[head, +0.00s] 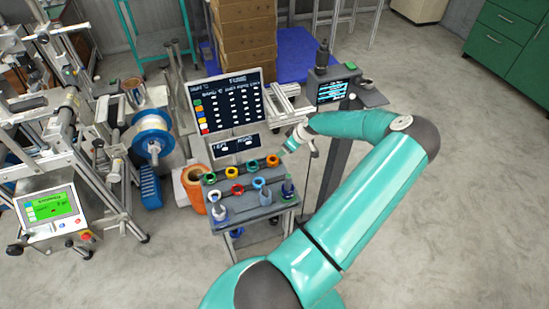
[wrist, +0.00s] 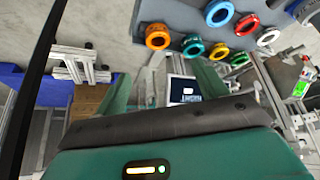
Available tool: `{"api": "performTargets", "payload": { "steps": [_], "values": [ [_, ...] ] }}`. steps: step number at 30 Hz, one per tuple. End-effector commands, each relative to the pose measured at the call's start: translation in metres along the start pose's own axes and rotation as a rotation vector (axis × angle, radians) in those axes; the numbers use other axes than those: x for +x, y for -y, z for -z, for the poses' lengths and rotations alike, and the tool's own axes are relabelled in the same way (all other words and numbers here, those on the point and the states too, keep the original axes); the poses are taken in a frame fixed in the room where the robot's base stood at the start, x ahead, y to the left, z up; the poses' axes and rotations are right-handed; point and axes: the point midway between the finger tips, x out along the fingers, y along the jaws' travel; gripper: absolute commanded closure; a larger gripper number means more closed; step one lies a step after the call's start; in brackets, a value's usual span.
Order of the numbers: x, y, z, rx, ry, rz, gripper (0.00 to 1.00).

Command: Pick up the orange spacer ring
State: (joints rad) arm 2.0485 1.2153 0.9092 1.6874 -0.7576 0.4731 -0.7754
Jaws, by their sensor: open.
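The orange spacer ring (head: 272,160) sits at the right end of the back row on the grey rack in the head view. In the wrist view the orange ring (wrist: 157,36) is at the top, left of the other rings, and nothing holds it. My gripper (head: 287,147) is just above and to the right of the orange ring in the head view. In the wrist view my gripper (wrist: 165,85) shows two teal fingers spread apart with nothing between them. The exact gap to the ring is hard to tell.
A teal ring (head: 253,166) is beside the orange one; yellow (head: 231,173), green (head: 210,178), red (head: 237,188), blue (head: 258,183) and white (head: 213,195) rings share the rack (head: 243,213). A sign board (head: 227,102) stands behind. Open floor (head: 440,230) lies right.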

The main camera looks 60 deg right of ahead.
Motion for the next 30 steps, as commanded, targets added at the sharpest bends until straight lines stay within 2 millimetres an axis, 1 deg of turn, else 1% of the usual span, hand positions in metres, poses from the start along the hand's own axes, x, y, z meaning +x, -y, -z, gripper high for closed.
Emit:
{"api": "performTargets", "payload": {
  "steps": [5,8,15,18,23,25,30],
  "values": [
    [0.006,0.002,-0.002,0.004,-0.005,0.000,0.28],
    [0.020,0.005,-0.003,0.003,-0.004,0.001,0.28],
    [0.067,0.008,-0.003,0.003,-0.004,0.002,0.28],
    [0.080,0.008,-0.003,0.004,-0.004,0.000,0.28],
    [0.090,0.007,-0.003,0.003,-0.004,0.000,0.28],
    [0.098,0.008,-0.003,0.004,-0.004,0.001,0.28],
    [0.123,0.009,-0.003,0.005,-0.005,0.001,0.28]
  ]
}}
